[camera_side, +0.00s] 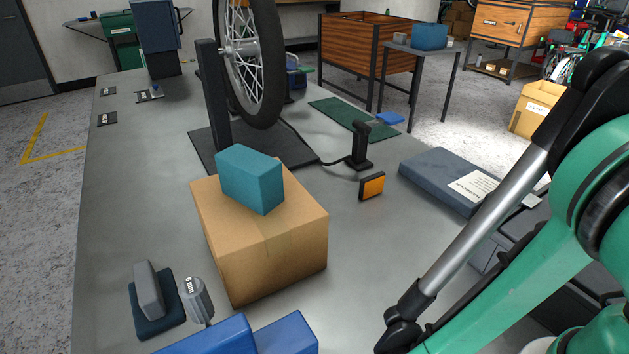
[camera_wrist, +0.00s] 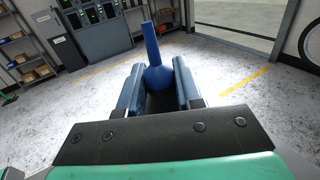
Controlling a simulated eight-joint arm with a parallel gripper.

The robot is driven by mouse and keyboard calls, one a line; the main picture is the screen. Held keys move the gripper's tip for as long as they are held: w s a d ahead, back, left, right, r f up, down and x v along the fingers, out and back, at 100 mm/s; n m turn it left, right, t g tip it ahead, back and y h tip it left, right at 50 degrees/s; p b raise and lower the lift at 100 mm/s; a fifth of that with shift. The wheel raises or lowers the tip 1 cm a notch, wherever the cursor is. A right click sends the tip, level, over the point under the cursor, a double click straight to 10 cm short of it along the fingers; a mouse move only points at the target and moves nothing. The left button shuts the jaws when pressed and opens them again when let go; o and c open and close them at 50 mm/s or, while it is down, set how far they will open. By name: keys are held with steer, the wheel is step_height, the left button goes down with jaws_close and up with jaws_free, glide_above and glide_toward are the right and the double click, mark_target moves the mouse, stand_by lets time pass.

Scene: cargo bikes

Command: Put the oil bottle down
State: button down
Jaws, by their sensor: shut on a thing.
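The oil bottle (camera_wrist: 158,74) is blue, with a round body and a long thin spout pointing up in the wrist view. My gripper (camera_wrist: 158,88) has two blue padded fingers, one on each side of the bottle's body, and is shut on it. The bottle's lower part is hidden between the fingers. In the side view my arm enters from the right; I cannot make out the gripper or the bottle there.
On the grey bench (camera_side: 120,200) stands a cardboard box (camera_side: 265,250) with a teal block (camera_side: 250,180) on top. A wheel (camera_side: 250,60) on a stand is behind. A grey-blue case (camera_side: 440,178) lies right. Blue shapes (camera_side: 210,337) are cut off at the bottom. The bench's left side is fairly clear.

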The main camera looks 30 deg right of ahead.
steer(key=shift+f, duration=1.5)
steer(key=c, duration=0.6)
jaws_free()
steer(key=v, duration=0.6)
steer(key=shift+w, duration=0.2)
steer(key=shift+w+d, duration=0.2)
steer(key=shift+w, duration=0.1)
steer(key=shift+c, duration=1.1)
steer(key=shift+w+d, duration=0.15)
steer(key=shift+w, duration=0.05)
